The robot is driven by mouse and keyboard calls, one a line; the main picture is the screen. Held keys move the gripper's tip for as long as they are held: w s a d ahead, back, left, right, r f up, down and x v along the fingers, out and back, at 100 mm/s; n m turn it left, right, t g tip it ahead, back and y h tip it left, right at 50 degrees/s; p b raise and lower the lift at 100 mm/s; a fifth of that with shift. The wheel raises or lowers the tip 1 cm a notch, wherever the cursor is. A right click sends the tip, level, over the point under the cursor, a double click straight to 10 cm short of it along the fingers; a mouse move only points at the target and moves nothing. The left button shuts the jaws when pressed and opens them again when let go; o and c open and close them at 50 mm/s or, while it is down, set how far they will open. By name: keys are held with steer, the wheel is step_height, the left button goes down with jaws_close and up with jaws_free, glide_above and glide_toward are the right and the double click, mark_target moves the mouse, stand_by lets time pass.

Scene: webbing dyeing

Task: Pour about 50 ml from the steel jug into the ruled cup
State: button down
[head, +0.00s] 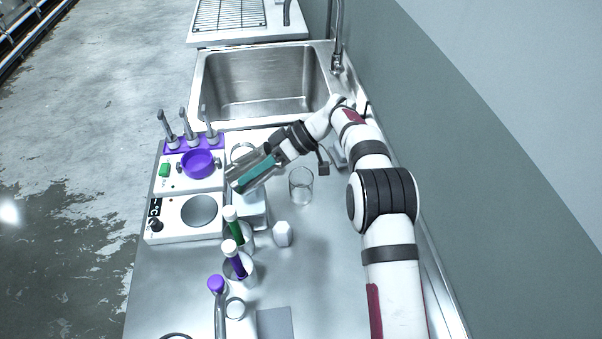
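A clear glass-like cup (301,187) stands upright on the steel worktop, right of my gripper; it looks like the ruled cup, but its marks are too small to read. My gripper (238,186) reaches left and down from the arm, with teal and grey fingers. Whether the fingers are apart or closed is unclear. A round metal rim (243,150) shows just behind the gripper and may be the steel jug; its lower part is hidden. A pale metallic object (255,212) sits right below the fingers; I cannot tell whether they touch it.
A hotplate (165,222) and a purple bowl (201,163) on a white unit stand at left. Holders with a green-marked (236,230) and a purple-marked bottle (236,264) stand in front. A small white block (282,234) is nearby. A sink (262,82) lies behind.

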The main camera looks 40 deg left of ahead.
mark_target(233, 179)
steer(key=shift+r, duration=0.1)
steer(key=shift+s+a+r+t+h, duration=0.15)
steer(key=shift+t+h, duration=0.35)
steer(key=shift+t, duration=0.1)
steer(key=shift+s+a+r+t+h, duration=0.1)
steer(key=shift+s+r+t+h, duration=0.05)
steer(key=shift+t+h, duration=0.4)
steer(key=t+h, duration=0.1)
steer(key=s+a+f+t+h, duration=0.1)
steer(key=t, duration=0.1)
steer(key=shift+s+a+p, duration=0.2)
steer(key=shift+s+p, duration=0.05)
steer(key=shift+p, duration=0.15)
steer(key=shift+s+a+t+h, duration=0.2)
steer(key=shift+a+t+h, duration=0.1)
steer(key=shift+t+h, duration=0.25)
steer(key=shift+s+a+f+m+t+h, duration=0.1)
steer(key=shift+m+t+h, duration=0.2)
steer(key=shift+t+h, duration=0.1)
steer(key=shift+s+a+f+t+h, duration=0.1)
steer(key=shift+a+f+t+h, duration=0.05)
steer(key=shift+f+t+h, duration=0.4)
